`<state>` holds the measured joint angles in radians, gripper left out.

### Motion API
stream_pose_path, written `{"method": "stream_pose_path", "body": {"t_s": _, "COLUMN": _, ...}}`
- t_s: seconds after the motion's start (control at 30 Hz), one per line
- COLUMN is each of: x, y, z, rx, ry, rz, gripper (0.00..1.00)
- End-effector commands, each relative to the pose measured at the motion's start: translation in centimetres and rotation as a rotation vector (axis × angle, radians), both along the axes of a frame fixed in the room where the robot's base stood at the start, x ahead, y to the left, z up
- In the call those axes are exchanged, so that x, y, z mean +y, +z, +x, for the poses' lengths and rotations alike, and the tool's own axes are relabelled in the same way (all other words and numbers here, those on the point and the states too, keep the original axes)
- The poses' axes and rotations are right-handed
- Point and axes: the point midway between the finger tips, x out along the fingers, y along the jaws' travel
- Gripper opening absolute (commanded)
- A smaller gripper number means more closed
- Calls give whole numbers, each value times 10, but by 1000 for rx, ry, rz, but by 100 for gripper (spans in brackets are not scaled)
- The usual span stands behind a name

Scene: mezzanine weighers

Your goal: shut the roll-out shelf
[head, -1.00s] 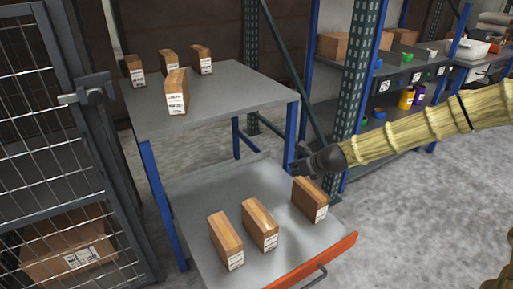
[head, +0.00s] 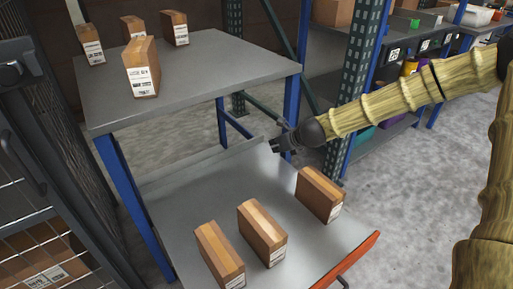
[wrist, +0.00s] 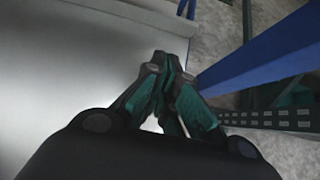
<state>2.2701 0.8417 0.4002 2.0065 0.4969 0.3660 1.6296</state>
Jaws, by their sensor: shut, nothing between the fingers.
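The roll-out shelf (head: 180,201) is a grey metal tray low in the workbench, pulled out toward me. Its orange front edge (head: 348,262) with a dark handle (head: 343,281) is at the lower right. Three brown boxes (head: 263,231) with white labels stand on it. My gripper (head: 275,146) is above the shelf's right side, near the blue right leg, behind the rightmost box. It is shut and empty. In the wrist view the closed fingers (wrist: 165,65) show over the pale shelf surface (wrist: 75,70), beside a blue post. I cannot tell whether they touch the shelf.
The fixed upper shelf (head: 205,80) carries several boxes. A blue leg (head: 293,100) and a green perforated rack post (head: 362,85) stand close to my gripper. A wire cage (head: 30,200) is at left. Grey floor (head: 405,185) is clear at right.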

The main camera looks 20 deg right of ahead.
Motion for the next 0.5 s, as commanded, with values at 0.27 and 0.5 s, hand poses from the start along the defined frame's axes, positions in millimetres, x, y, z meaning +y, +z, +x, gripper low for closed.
{"method": "stream_pose_path", "body": {"t_s": 0.27, "x": -3, "y": -16, "z": 5, "rx": 1, "ry": -8, "rz": -1, "gripper": 0}}
{"method": "stream_pose_path", "body": {"t_s": 0.5, "x": 3, "y": -44, "z": 29, "rx": 1, "ry": -8, "rz": -2, "gripper": 0}}
